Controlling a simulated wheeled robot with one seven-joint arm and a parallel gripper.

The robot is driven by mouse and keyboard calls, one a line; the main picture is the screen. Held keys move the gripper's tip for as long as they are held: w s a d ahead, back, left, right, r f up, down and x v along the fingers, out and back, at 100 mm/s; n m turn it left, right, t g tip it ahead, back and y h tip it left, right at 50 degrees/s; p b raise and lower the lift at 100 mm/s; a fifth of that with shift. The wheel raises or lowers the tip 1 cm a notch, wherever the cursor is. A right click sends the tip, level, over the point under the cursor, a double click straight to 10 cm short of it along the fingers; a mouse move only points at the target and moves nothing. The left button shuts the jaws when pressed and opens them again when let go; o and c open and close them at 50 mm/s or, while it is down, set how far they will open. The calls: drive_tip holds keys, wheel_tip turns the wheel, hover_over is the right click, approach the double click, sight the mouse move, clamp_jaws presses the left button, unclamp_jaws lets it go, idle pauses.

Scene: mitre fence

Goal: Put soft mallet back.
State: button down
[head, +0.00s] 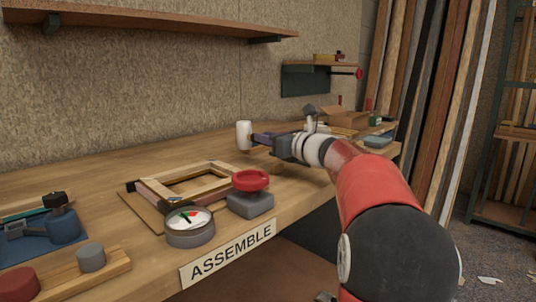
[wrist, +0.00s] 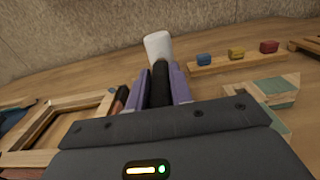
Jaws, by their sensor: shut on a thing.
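The soft mallet has a white head (head: 244,134) and shows just beyond my gripper in the head view. In the wrist view its white head (wrist: 157,45) sticks out past the fingertips, and its dark handle (wrist: 160,84) runs back between the fingers. My gripper (head: 264,141) is shut on the handle, over the bench behind the wooden frame. Its purple fingers (wrist: 160,92) flank the handle in the wrist view. The head looks raised off the bench, but the gap below is hard to judge. The handle's rear end is hidden by my gripper.
A wooden frame (head: 158,189), a round gauge (head: 190,228) and a red knob on a grey base (head: 251,191) stand in front. A wooden strip (wrist: 235,64) with blue, yellow and red blocks lies right of the mallet, near teal-topped pieces (wrist: 265,91). Bare bench lies left of the mallet.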

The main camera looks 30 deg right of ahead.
drive_tip(key=shift+f+b, duration=0.3)
drive_tip(key=shift+f, duration=1.65)
drive_tip(key=c, duration=1.3)
unclamp_jaws()
drive_tip(key=shift+f, duration=0.1)
drive_tip(key=shift+o, duration=0.2)
drive_tip(key=b+v, duration=0.1)
drive_tip(key=v, duration=1.1)
